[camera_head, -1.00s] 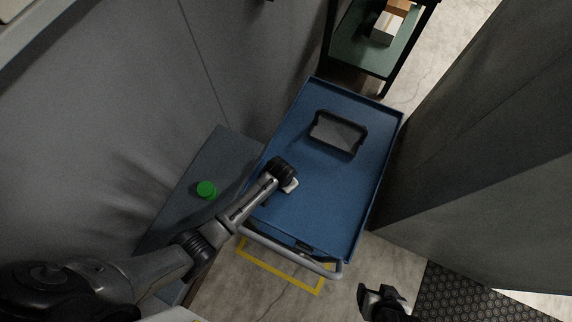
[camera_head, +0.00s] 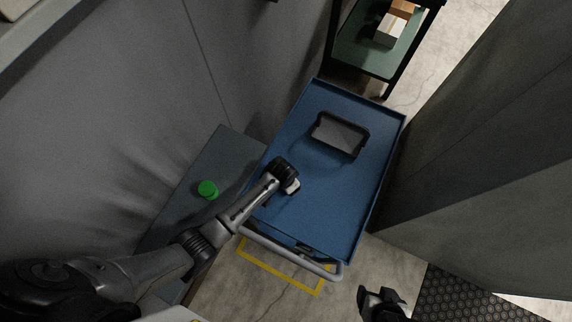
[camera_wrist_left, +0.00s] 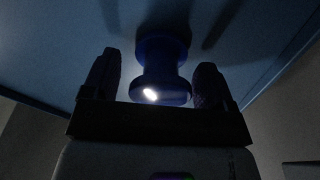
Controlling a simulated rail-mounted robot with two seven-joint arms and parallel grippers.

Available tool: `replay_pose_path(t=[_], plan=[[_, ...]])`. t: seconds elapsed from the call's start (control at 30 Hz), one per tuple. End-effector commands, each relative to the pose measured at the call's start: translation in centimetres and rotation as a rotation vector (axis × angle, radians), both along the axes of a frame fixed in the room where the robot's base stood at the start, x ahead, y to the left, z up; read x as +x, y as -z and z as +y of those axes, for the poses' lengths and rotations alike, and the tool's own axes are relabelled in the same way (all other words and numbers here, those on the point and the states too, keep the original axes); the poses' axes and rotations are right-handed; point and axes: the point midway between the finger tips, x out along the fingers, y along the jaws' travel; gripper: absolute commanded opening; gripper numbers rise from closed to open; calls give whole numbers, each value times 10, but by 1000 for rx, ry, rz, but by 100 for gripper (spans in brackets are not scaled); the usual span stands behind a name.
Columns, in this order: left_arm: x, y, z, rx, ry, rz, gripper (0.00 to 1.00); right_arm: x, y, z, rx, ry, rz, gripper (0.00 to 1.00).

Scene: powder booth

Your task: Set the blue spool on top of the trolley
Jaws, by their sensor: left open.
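The blue spool (camera_wrist_left: 161,68) shows in the left wrist view, between the two fingers of my left gripper (camera_wrist_left: 160,84). It appears to stand on the blue surface of the trolley, with dark gaps between it and the fingers. In the head view my left gripper (camera_head: 292,187) is low over the near left part of the blue trolley (camera_head: 338,205), and the spool is hidden there. The gripper is open. My right gripper (camera_head: 380,297) is at the bottom of the head view, over the floor and away from the trolley; its jaws are unclear.
A green round object (camera_head: 207,189) sits on a grey surface left of the trolley. A shelf rack (camera_head: 366,55) with boxes stands beyond. Grey panels flank both sides.

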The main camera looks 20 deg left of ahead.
Motion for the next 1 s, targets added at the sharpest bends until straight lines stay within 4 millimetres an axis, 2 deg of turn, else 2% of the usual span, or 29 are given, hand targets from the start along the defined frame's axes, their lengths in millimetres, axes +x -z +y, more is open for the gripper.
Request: replay_pose_path(t=[0.4,0.6,0.8,1.0], plan=[[-10,-73,5,1,1,-1,79,0,-16,1,2,1,0,74],[-13,-100,6,0,0,-2,79,0,-19,0,-1,-1,0,74],[-15,-113,8,0,-1,1,79,0,-20,-2,-7,-5,0,74],[-16,-116,8,0,0,1,79,0,-20,-2,-8,-5,0,74]])
